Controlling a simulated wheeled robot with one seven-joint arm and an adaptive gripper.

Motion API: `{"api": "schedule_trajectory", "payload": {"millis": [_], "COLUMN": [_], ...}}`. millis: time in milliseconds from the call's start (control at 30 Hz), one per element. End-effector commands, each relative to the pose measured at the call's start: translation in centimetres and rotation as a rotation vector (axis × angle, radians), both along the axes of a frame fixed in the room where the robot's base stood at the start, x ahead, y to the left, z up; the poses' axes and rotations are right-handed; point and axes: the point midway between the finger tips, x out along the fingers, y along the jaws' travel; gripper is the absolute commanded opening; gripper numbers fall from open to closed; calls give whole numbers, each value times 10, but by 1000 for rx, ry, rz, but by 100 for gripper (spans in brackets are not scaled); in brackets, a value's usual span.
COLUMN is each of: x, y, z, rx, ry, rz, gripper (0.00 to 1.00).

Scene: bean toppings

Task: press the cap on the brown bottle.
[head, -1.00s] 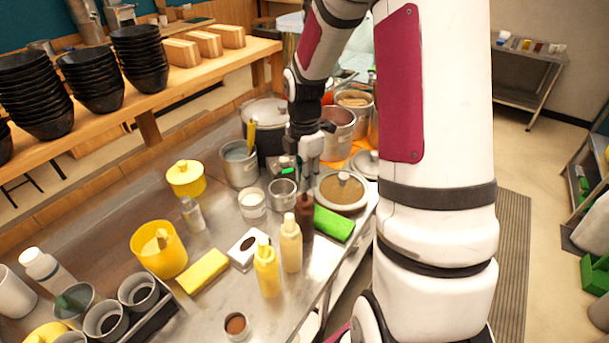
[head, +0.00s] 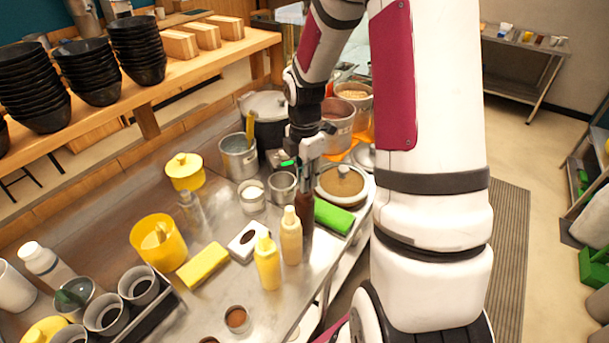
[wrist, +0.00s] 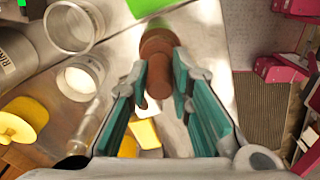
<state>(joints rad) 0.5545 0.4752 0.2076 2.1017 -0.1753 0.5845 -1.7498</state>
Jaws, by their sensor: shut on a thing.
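The dark brown bottle (head: 304,212) stands upright on the metal counter, beside a tan bottle and a green sponge. My gripper (head: 308,184) is directly above it, pointing down, with its fingers at the bottle's top. In the wrist view, the brown bottle (wrist: 158,43) shows beyond my fingertips. A lighter brown cap (wrist: 158,80) sits between the fingers, and my gripper (wrist: 160,87) is shut on it. The cap lines up with the bottle. I cannot tell whether it is fully seated, as the fingers hide the joint in the head view.
The tan bottle (head: 291,240) and a yellow bottle (head: 267,266) stand close in front. The green sponge (head: 334,216) lies right of the brown bottle. A lidded pan (head: 341,186) and metal cups (head: 282,187) are close behind. The counter's edge runs along the right.

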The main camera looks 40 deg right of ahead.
Motion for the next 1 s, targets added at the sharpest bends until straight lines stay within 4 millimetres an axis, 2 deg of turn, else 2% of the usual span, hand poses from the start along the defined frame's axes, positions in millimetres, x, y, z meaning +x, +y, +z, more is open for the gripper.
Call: {"api": "schedule_trajectory", "payload": {"millis": [1000], "x": [0], "y": [0], "z": [-11], "rx": [0], "ry": [0], "rz": [0], "gripper": [12]}}
